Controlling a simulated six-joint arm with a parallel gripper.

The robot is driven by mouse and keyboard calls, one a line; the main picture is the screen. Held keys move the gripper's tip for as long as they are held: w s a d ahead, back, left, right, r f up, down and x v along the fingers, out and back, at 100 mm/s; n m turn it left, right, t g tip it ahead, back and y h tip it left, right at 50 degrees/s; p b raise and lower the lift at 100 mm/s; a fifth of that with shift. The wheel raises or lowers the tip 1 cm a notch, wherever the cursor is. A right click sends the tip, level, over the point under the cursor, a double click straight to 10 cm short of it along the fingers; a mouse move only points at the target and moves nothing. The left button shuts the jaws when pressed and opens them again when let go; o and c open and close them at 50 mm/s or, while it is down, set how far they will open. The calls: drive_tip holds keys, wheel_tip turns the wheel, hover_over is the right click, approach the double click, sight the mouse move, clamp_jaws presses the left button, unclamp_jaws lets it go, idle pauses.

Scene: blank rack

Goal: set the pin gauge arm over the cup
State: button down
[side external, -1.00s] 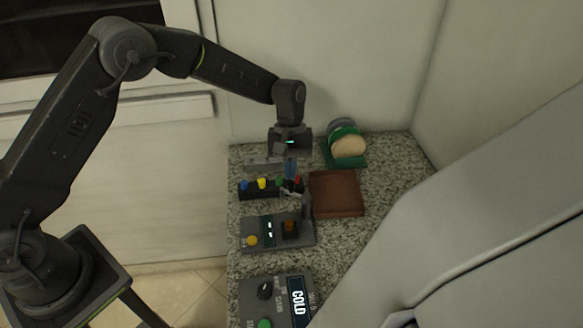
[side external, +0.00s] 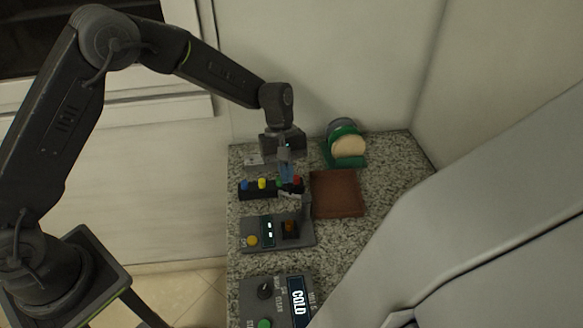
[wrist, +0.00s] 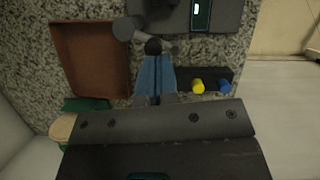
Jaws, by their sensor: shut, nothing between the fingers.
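The gauge station is a grey panel (side external: 279,242) with a yellow button and a lit display. The grey pin gauge arm pivots on a post (side external: 306,203) at the panel's back right corner and points back, away from the cup. In the wrist view the gauge arm (wrist: 137,36) ends near a dark round knob (wrist: 153,46). My gripper (side external: 287,176) is shut and empty, its blue fingertips (wrist: 154,70) close by the knob; contact is unclear.
A black rack (side external: 258,190) with coloured pegs stands left of my fingertips. A brown tray (side external: 337,194) lies to the right, and a green rack with discs (side external: 345,146) stands behind it. A panel reading COLD (side external: 298,295) is at the front.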

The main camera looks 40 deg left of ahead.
drive_tip(key=n, duration=0.1)
drive_tip(key=s+n, duration=0.1)
drive_tip(key=n, duration=0.1)
drive_tip(key=shift+s+d+t, duration=0.1)
drive_tip(key=shift+s+t, duration=0.15)
drive_tip(key=shift+t, duration=0.15)
drive_tip(key=shift+s+d+n+t+h, duration=0.1)
drive_tip(key=shift+s+d+n+t, duration=0.35)
drive_tip(key=shift+n, duration=0.75)
drive_tip(key=shift+s+d+n+t+h, duration=0.1)
drive_tip(key=shift+s+d+n+t, duration=0.3)
drive_tip(key=shift+n, duration=0.8)
drive_tip(key=shift+s+d+n+t+h, duration=0.15)
drive_tip(key=shift+s+n+t, duration=0.45)
drive_tip(key=shift+n, duration=0.6)
drive_tip(key=shift+s+d, duration=0.2)
drive_tip(key=shift+d, duration=0.2)
drive_tip(key=shift+a, duration=0.1)
drive_tip(key=shift+a, duration=0.3)
wheel_tip(320, 180, up, 10)
drive_tip(key=f, duration=0.1)
hover_over(280, 191)
drive_tip(key=s+a, duration=0.4)
drive_tip(key=shift+s+a+r, duration=0.1)
drive_tip(key=shift+s+r, duration=0.05)
drive_tip(key=shift+r, duration=0.1)
